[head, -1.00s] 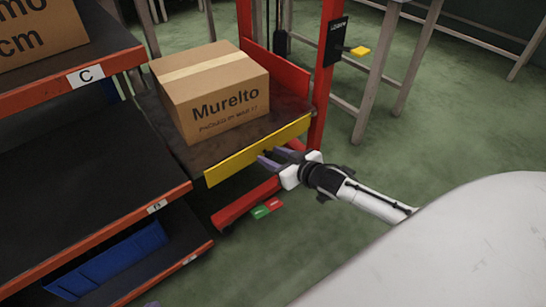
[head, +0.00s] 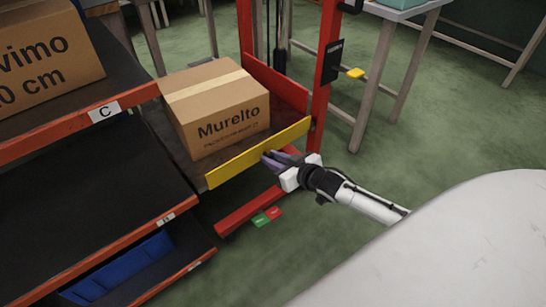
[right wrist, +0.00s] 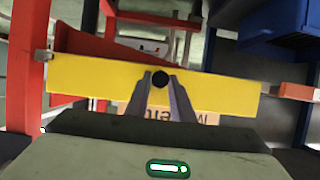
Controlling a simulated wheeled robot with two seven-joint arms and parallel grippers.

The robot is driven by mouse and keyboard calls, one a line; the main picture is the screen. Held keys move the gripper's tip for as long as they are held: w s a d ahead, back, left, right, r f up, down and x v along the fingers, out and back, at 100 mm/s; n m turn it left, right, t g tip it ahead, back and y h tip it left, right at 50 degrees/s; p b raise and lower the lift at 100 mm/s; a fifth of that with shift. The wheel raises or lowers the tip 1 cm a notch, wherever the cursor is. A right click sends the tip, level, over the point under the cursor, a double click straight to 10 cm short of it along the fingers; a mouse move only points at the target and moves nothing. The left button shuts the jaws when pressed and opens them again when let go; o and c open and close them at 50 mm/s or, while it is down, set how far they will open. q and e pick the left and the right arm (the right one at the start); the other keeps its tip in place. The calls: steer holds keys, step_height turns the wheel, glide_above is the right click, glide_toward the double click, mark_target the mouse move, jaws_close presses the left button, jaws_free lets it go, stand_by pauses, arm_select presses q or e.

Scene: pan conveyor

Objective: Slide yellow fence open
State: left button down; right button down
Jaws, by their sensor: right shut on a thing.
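The yellow fence (head: 240,164) is a flat bar along the open front edge of the lift platform (head: 196,166). It runs from near the shelf rack to the red post and also shows in the right wrist view (right wrist: 95,80). My right gripper (head: 268,158) is at the outer face of the fence, right of its middle. In the right wrist view its fingers close on a round black knob (right wrist: 160,78) on the fence. My left gripper is out of view.
A cardboard box (head: 215,107) marked Murelto sits on the platform behind the fence. A red post (head: 325,75) with a black panel stands at the right. A shelf rack (head: 90,180) with a blue bin (head: 125,272) stands at left.

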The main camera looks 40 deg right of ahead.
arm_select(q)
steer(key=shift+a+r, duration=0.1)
arm_select(e)
steer(key=shift+w+r, duration=0.1)
steer(key=shift+r, duration=0.15)
steer(key=c, duration=1.6)
jaws_free()
steer(key=shift+r, duration=0.1)
steer(key=shift+o, duration=0.2)
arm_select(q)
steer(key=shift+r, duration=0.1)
